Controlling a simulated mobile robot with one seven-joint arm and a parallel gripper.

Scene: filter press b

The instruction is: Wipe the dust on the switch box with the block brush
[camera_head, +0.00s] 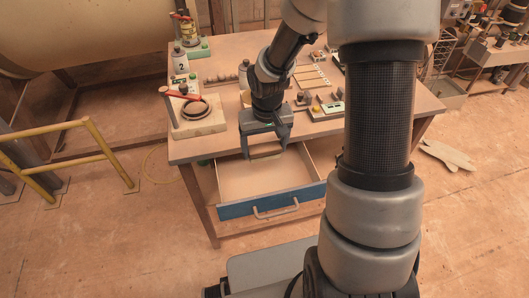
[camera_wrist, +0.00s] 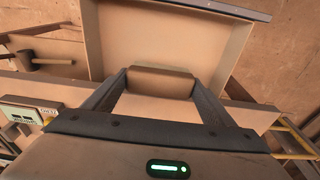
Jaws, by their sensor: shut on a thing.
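My gripper (camera_head: 266,152) is shut on a tan-brown block, likely the block brush (camera_wrist: 160,82), which spans between the fingertips in the wrist view. In the head view the block (camera_head: 266,156) hangs at the table's front edge, above the open drawer (camera_head: 284,205). The drawer also shows beyond the block in the wrist view (camera_wrist: 240,42). A pale box with a green panel (camera_head: 333,107), perhaps the switch box, sits on the table right of my gripper. It seems to show at the left of the wrist view (camera_wrist: 30,113). I cannot make out dust on it.
The table (camera_head: 225,62) holds a board with a ring and red-handled tool (camera_head: 195,112), bottles (camera_head: 180,60) and several small parts. A yellow railing (camera_head: 100,135) stands left; gloves (camera_head: 447,155) lie on the floor right.

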